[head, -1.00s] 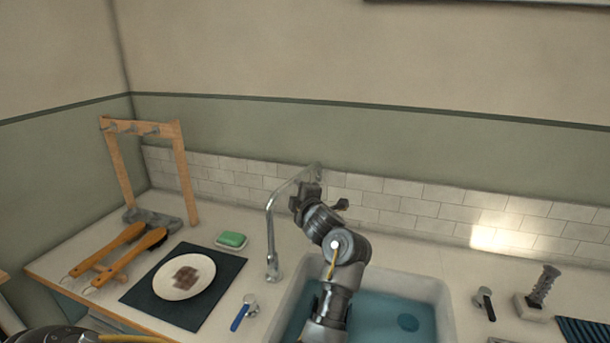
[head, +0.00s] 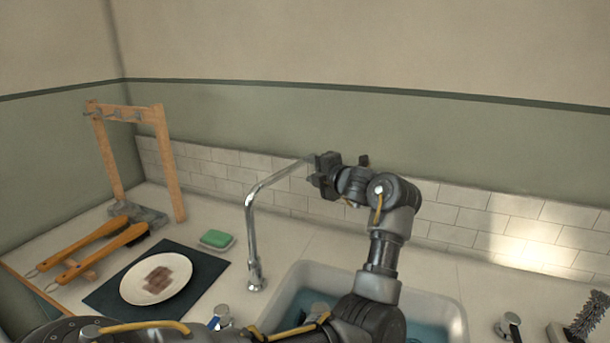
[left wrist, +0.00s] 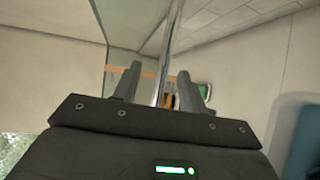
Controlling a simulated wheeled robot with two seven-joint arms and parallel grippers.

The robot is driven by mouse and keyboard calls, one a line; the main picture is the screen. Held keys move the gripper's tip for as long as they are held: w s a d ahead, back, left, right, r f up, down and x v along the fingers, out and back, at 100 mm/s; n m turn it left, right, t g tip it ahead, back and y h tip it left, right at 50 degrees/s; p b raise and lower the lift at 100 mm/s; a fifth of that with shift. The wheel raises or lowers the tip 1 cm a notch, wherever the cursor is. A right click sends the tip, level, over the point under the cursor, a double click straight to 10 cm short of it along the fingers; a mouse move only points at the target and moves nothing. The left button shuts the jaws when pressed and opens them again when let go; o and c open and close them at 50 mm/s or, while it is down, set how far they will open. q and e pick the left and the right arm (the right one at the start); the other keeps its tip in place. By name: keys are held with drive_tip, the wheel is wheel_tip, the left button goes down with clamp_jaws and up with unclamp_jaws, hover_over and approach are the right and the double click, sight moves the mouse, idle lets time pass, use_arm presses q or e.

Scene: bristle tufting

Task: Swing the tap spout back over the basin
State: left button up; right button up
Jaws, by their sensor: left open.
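The chrome tap spout (head: 251,215) rises from the counter left of the basin (head: 447,300). Its upper arm reaches back and right toward the tiled wall, behind the basin rather than over it. My left gripper (head: 318,170) is at the spout's far end, which it partly hides. In the left wrist view the spout (left wrist: 172,45) runs between the two open fingers of my left gripper (left wrist: 157,85); I cannot tell whether either finger touches it. Water in the basin is partly hidden by my left arm. My right gripper is not in view.
A green soap (head: 216,239) and a white plate (head: 158,284) on a dark mat (head: 105,299) lie left of the spout. Wooden-handled brushes (head: 85,250) lie by a wooden rack (head: 168,165). A blue-levered handle (head: 221,317) is by the basin's left. The tiled wall (head: 470,215) is close behind.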

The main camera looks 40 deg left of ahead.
sight(297, 167)
use_arm(q)
drive_tip(key=x, duration=0.3)
drive_tip(key=p+x, duration=0.1)
drive_tip(key=x, duration=0.2)
drive_tip(key=w+f+p+x, duration=0.1)
drive_tip(key=x, duration=0.2)
drive_tip(key=shift+w+a+f, duration=0.1)
drive_tip(key=shift+w+a, duration=0.05)
drive_tip(key=shift+w, duration=0.05)
drive_tip(key=shift+w+a+f, duration=0.1)
drive_tip(key=shift+w+a, duration=0.05)
drive_tip(key=shift+a, duration=0.2)
drive_tip(key=shift+w+a+f, duration=0.1)
drive_tip(key=shift+a, duration=0.15)
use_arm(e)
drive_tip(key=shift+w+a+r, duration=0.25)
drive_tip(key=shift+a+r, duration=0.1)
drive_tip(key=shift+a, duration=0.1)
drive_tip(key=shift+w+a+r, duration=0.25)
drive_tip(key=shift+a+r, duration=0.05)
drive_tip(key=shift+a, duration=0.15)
use_arm(q)
drive_tip(key=shift+c, duration=0.4)
clamp_jaws()
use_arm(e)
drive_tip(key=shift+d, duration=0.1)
